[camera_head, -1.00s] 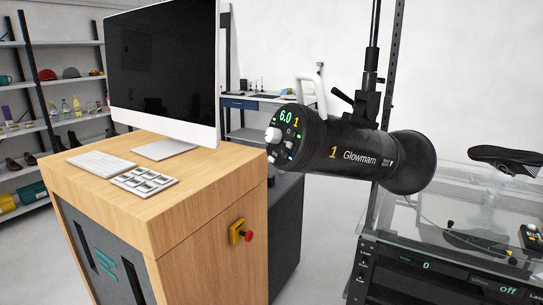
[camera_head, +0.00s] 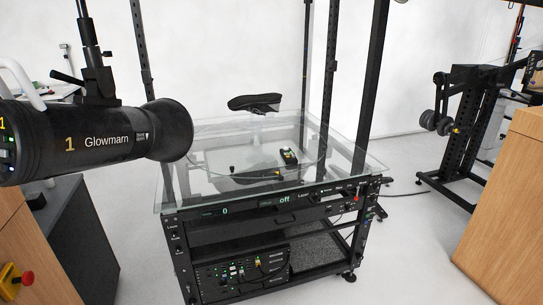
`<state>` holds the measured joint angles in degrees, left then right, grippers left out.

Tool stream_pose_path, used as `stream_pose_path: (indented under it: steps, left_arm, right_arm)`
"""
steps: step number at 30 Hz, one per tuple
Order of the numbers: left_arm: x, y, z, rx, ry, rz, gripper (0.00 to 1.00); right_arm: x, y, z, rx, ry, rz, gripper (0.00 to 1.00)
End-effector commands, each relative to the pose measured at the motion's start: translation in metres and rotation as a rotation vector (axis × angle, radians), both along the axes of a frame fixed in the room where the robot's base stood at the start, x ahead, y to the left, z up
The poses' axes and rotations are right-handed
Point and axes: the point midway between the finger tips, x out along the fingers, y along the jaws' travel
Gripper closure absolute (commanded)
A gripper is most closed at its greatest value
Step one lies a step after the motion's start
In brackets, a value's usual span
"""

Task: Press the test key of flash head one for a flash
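Flash head one (camera_head: 95,141) is a black cylinder marked "1 Glowmarn" at the left, hanging from a black pole. Its control panel is on the left end and is mostly cut off by the picture edge. Only a few small buttons and part of a yellow figure show there. I cannot make out the test key. Neither of my grippers is in view.
A glass-topped turntable rig (camera_head: 275,165) stands in the middle, with a dark shoe (camera_head: 254,102) above the glass. A wooden cabinet with a red emergency button (camera_head: 27,278) is at lower left. Another wooden cabinet (camera_head: 510,205) is at the right. White floor lies between.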

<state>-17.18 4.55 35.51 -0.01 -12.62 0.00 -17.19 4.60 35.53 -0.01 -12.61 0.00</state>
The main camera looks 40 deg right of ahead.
Motion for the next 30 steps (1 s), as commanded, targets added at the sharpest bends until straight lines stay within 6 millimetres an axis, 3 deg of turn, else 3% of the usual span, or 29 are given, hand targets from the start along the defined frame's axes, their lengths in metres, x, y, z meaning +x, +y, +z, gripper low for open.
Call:
stream_pose_path:
  steps: [7,13,30]
  left_arm:
    - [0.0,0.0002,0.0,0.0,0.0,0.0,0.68]
    - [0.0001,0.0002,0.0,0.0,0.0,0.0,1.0]
    - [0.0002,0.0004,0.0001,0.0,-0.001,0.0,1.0]
  right_arm:
    - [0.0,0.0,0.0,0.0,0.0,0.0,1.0]
    - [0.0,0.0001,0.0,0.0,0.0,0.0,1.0]
    - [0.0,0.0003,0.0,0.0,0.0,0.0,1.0]
